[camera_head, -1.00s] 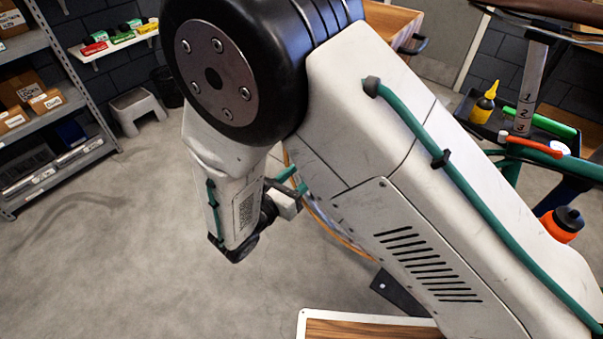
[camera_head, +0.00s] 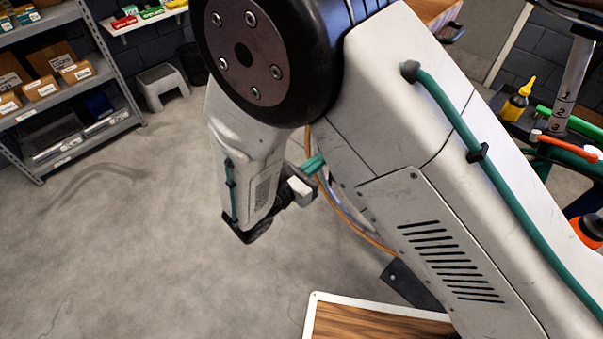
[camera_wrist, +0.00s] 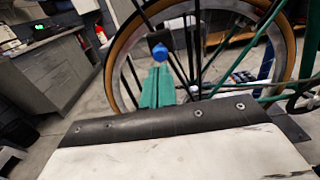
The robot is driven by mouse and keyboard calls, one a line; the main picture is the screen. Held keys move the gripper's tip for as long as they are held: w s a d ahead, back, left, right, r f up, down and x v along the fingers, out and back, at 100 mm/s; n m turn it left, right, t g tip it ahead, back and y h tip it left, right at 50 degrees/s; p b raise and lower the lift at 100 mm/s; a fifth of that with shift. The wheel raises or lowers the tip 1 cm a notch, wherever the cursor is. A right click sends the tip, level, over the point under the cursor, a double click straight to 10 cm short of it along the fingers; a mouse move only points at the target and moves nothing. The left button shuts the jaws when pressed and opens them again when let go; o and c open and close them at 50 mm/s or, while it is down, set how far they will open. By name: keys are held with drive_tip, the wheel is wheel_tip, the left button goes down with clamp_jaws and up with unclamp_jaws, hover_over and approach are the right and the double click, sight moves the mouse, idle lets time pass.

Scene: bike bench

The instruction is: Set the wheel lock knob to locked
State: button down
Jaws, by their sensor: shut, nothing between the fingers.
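The wheel lock knob appears to be the blue round knob (camera_wrist: 159,52) under a black piece in the wrist view, in front of the spokes. I cannot read its setting. The bike wheel (camera_wrist: 113,58) with a tan tyre stands behind it. My gripper (camera_wrist: 157,72) has green fingers that are together and empty; their tips lie just below the knob in the picture. I cannot tell whether they touch it. In the head view my gripper (camera_head: 316,163) points at the wheel (camera_head: 352,228), which my arm mostly hides; the knob is not visible there.
A green bike frame (camera_wrist: 262,62) stands right of the wheel. In the head view, a grey shelf (camera_head: 112,128) and a stool (camera_head: 162,86) stand at the left. A wooden board (camera_head: 375,324) is at the bottom, and a yellow bottle (camera_head: 516,104) at the right. The left floor is clear.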

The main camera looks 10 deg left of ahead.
drive_tip(key=shift+x, duration=2.3)
drive_tip(key=x, duration=0.3)
drive_tip(key=shift+r, duration=0.1)
drive_tip(key=shift+w, duration=0.1)
drive_tip(key=v, duration=1.4)
